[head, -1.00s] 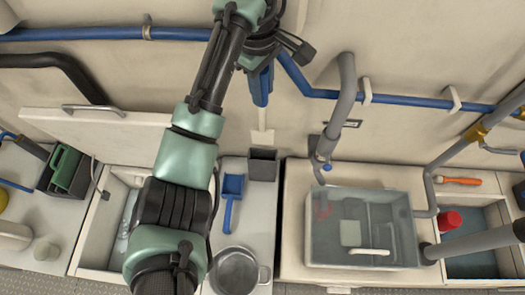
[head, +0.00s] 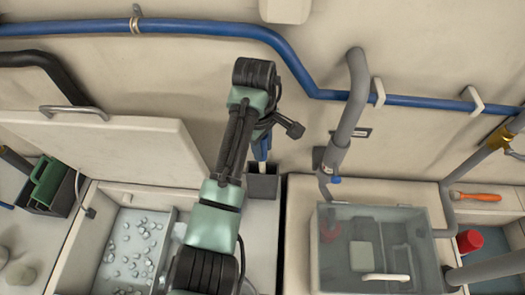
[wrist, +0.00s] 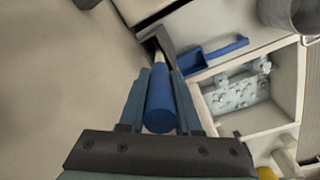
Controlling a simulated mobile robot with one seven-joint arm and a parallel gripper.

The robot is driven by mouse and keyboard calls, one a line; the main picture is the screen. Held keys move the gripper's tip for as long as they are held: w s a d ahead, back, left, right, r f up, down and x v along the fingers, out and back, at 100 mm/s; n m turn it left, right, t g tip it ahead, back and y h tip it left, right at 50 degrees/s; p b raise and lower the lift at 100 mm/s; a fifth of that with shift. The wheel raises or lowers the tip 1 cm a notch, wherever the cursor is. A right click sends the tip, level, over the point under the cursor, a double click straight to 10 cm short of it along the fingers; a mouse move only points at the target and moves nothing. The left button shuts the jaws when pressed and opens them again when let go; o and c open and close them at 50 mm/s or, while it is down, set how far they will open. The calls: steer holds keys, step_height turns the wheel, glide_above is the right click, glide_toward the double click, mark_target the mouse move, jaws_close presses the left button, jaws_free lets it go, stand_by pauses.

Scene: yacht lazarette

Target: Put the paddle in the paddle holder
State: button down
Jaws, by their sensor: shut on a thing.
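My gripper (wrist: 160,82) is shut on the blue handle of the paddle (wrist: 160,108), with one finger on each side. In the head view the paddle (head: 262,150) hangs roughly upright, mostly behind my wrist. The paddle holder (head: 264,186) is a dark grey open-topped box against the back wall. The paddle's white lower part is at the holder's mouth and seems to go into it; how deep is hidden. In the wrist view the holder (wrist: 164,42) shows only in part, beyond the paddle.
A blue scoop (wrist: 218,54) lies near the holder. An open locker (head: 125,240) with small pale pieces is at left, its lid (head: 110,145) raised. A clear bin (head: 335,255) and a grey pipe (head: 347,120) stand to the right. A blue pipe (head: 200,28) crosses the wall.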

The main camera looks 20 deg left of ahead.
steer(key=shift+f+p, duration=0.45)
steer(key=shift+f, duration=0.7)
steer(key=shift+f, duration=0.1)
steer(key=c, duration=0.6)
jaws_free()
steer(key=shift+f+b, duration=0.2)
steer(key=shift+b, duration=0.25)
steer(key=r, duration=0.4)
steer(key=r+p, duration=0.1)
steer(key=r, duration=0.7)
steer(key=shift+s+a+p, duration=0.15)
steer(key=shift+s+p, duration=0.15)
steer(key=shift+s, duration=0.05)
steer(key=shift+s+r+p, duration=0.1)
steer(key=shift+r+p, duration=0.45)
steer(key=shift+r, duration=0.05)
steer(key=shift+f, duration=0.1)
